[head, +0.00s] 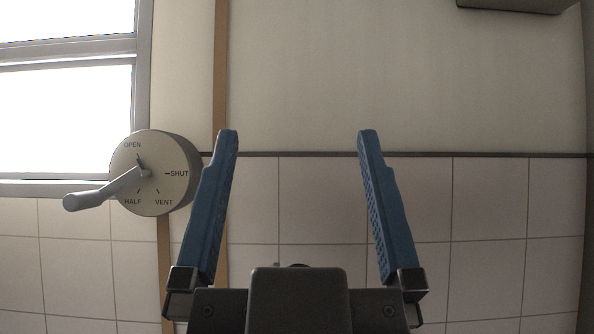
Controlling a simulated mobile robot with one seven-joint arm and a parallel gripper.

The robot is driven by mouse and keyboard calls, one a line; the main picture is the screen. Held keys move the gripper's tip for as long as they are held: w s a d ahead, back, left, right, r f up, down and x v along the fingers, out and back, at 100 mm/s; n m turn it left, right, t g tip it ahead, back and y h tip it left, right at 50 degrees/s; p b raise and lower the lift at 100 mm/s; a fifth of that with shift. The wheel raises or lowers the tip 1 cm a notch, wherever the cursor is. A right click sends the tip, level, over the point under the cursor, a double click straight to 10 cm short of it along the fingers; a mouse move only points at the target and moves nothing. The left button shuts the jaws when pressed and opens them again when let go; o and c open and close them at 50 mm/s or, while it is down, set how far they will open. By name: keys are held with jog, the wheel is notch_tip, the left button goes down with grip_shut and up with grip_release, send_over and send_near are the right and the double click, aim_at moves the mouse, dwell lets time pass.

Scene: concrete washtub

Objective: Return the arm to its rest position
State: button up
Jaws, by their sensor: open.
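Behind the gap I see only the plain wall and tiles. The dark gripper body is at the bottom edge; the rest of my arm is out of view.
A round dial (181,155) marked OPEN, SHUT, VENT and HALF is on the wall beside the window (66,100), left of my left finger. Its grey crank handle (92,198) points left and slightly down. A grey box (515,5) shows at the top right.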

notch_tip(320, 180, up, 16)
jog(key=p, duration=1.5)
jog(key=shift+f+p, duration=0.15)
jog(key=shift+p, duration=0.2)
